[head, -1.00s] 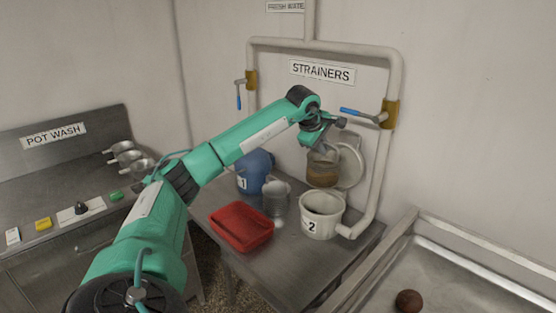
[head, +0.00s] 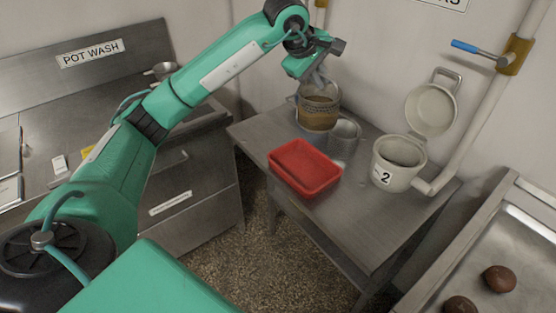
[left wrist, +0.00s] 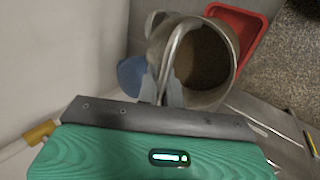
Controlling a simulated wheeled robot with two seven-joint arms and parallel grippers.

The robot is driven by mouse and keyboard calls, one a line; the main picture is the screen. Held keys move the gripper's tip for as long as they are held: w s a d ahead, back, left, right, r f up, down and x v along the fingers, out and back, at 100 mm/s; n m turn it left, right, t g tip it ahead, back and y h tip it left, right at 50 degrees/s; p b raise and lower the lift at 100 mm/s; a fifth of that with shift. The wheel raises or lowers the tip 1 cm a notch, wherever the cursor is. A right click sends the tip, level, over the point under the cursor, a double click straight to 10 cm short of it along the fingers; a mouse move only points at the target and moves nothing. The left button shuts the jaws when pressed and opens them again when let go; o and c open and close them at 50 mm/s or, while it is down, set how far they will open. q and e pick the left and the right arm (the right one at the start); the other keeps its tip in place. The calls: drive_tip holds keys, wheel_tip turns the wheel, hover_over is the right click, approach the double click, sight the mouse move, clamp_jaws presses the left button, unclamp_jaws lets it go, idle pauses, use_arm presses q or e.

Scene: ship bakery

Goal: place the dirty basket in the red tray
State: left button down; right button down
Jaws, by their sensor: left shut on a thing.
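My left gripper (head: 317,78) is shut on the handle of the dirty basket (head: 318,116), a round mesh strainer with brown residue. The basket hangs upright above the back of the steel table, in front of a blue pot that it mostly hides. In the left wrist view, the fingers (left wrist: 165,88) grip the basket's wire handle, and its brown inside (left wrist: 205,58) shows. The red tray (head: 300,186) lies empty on the table, nearer and slightly left of the basket. It also shows beyond the basket in the left wrist view (left wrist: 257,28). My right gripper is out of view.
A metal cylinder (head: 343,140) stands between the basket and the tray's back right corner. Pot 2 (head: 388,177), with its lid (head: 432,110) open, stands right of the tray. A pipe (head: 470,130) rises at the right. The table front (head: 375,240) is clear.

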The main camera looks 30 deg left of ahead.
use_arm(q)
wheel_tip(320, 180, down, 20)
drive_tip(key=p, duration=0.4)
drive_tip(key=shift+s+p, duration=0.15)
drive_tip(key=shift+p, duration=0.15)
drive_tip(key=c, duration=1.6)
unclamp_jaws()
drive_tip(key=shift+o, duration=0.2)
